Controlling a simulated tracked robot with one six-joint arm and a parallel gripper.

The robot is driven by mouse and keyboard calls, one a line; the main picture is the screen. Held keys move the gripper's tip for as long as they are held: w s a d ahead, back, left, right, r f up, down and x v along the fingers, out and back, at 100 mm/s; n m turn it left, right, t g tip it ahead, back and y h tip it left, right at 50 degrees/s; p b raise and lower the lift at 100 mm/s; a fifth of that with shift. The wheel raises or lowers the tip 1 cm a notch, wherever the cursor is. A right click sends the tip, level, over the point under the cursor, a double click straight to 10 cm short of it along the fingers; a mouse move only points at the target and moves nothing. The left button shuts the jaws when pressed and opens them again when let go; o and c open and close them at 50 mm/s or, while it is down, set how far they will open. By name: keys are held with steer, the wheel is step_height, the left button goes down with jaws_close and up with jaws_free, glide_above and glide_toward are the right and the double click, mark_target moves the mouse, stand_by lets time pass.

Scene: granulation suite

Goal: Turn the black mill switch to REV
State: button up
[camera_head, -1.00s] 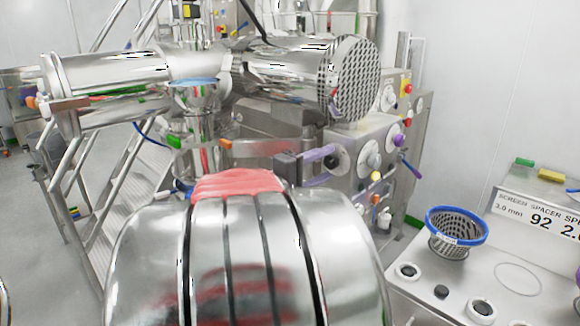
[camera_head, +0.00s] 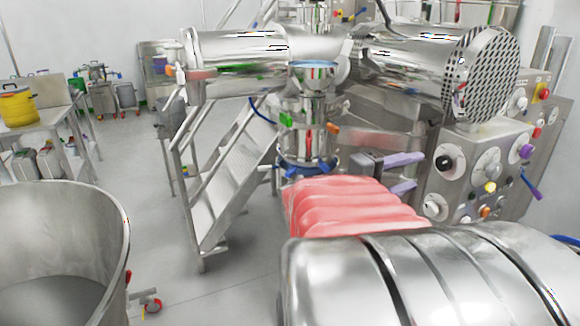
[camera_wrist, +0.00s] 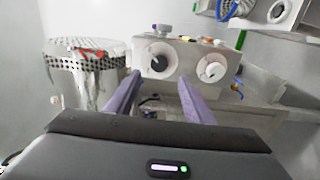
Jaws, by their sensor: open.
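The black mill switch (camera_head: 444,162) sits on a round white dial on the steel control panel (camera_head: 462,208), right of centre in the head view. In the wrist view the black switch (camera_wrist: 157,61) faces me, roughly in line with the gap between the fingers. My gripper (camera_head: 418,170) has purple fingers and is open and empty. Its fingers point at the panel just left of the switch; I cannot tell the exact gap. The fingers also show in the wrist view (camera_wrist: 160,80), on either side below the switch. The switch's markings are too small to read.
A white dial (camera_head: 433,207) sits below the switch, and a larger grey one (camera_head: 487,163) to its right. A perforated drum (camera_head: 482,75) overhangs the panel. Steel stairs (camera_head: 232,180) stand left, with open floor beyond. A large steel bowl (camera_head: 112,215) is at the lower left.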

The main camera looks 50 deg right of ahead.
steer(key=shift+v, duration=2.7)
steer(key=shift+w+d, duration=0.1)
steer(key=a+f+n+t+y, duration=0.1)
steer(key=a+f+y, duration=0.3)
steer(key=f, duration=0.6)
steer(key=w+a+f+t+y, duration=0.45)
steer(key=a+f, duration=0.35)
steer(key=a, duration=0.2)
steer(key=w+a+r+n+t+y, duration=0.1)
steer(key=w+a+t+y, duration=0.1)
steer(key=a, duration=0.7)
steer(key=w+a+n+t+y, duration=0.1)
steer(key=w+a+t+y, duration=0.1)
steer(key=a, duration=0.7)
steer(key=w+a+r+n+t+y, duration=0.1)
steer(key=w+a+t+y, duration=0.1)
steer(key=a, duration=0.7)
steer(key=shift+w+a+r+n+t+y, duration=0.2)
steer(key=shift+w+r+n+t+y, duration=0.25)
steer(key=shift+y, duration=0.6)
